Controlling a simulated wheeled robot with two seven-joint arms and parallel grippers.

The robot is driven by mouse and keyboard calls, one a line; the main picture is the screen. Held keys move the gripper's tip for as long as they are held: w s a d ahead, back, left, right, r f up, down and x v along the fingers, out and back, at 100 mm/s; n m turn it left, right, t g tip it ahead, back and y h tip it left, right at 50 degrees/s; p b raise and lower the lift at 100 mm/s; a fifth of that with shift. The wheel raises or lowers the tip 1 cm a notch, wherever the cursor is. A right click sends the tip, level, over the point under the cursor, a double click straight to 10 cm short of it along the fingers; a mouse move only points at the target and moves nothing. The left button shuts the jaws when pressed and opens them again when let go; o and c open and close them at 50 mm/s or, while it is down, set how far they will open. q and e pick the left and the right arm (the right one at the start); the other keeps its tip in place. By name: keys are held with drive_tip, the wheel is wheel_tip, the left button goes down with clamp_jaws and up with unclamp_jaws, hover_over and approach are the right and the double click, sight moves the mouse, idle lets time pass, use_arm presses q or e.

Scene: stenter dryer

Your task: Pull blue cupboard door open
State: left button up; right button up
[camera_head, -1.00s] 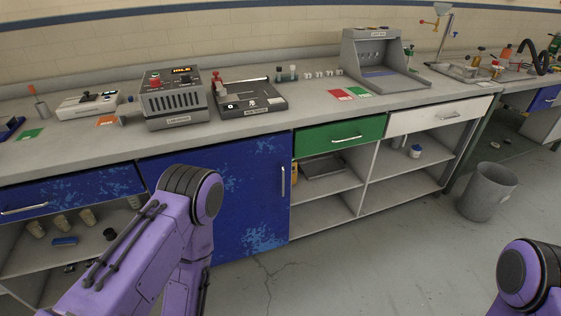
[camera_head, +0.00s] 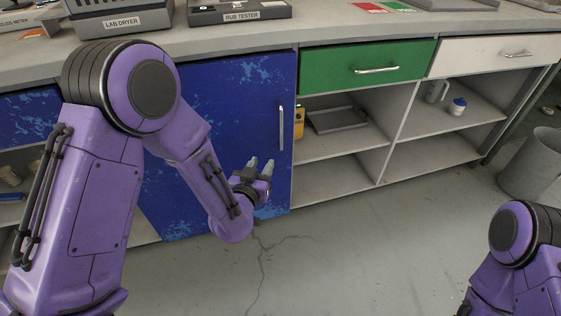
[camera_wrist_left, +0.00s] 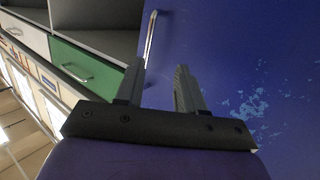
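The blue cupboard door (camera_head: 235,110) with worn pale patches is shut below the worktop. Its upright metal handle (camera_head: 281,128) is near the right edge. My left gripper (camera_head: 260,166) is in front of the door's lower right part, below and left of the handle. In the left wrist view the two fingers (camera_wrist_left: 157,84) are apart with nothing between them, and the handle (camera_wrist_left: 150,36) shows beyond them, nearer the left finger. My left arm hides part of the door in the head view. My right gripper is out of view; only my right arm shows at lower right.
A green drawer (camera_head: 368,66) and a white drawer (camera_head: 495,55) are right of the door, above open shelves (camera_head: 345,144). A grey bin (camera_head: 533,165) stands at far right. The floor (camera_head: 370,245) in front is clear.

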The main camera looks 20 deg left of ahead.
sight(281, 129)
use_arm(q)
drive_tip(key=shift+m+t+h, duration=0.3)
drive_tip(key=shift+m+t, duration=0.1)
drive_tip(key=shift+t, duration=0.5)
drive_tip(key=w+r, duration=0.1)
drive_tip(key=w, duration=0.3)
drive_tip(key=w+d+r+b, duration=0.1)
drive_tip(key=w, duration=0.3)
drive_tip(key=w+b, duration=0.1)
drive_tip(key=w, duration=0.3)
drive_tip(key=shift+w+d+r, duration=0.15)
drive_tip(key=shift+w+r, duration=0.05)
drive_tip(key=shift+r, duration=0.2)
clamp_jaws()
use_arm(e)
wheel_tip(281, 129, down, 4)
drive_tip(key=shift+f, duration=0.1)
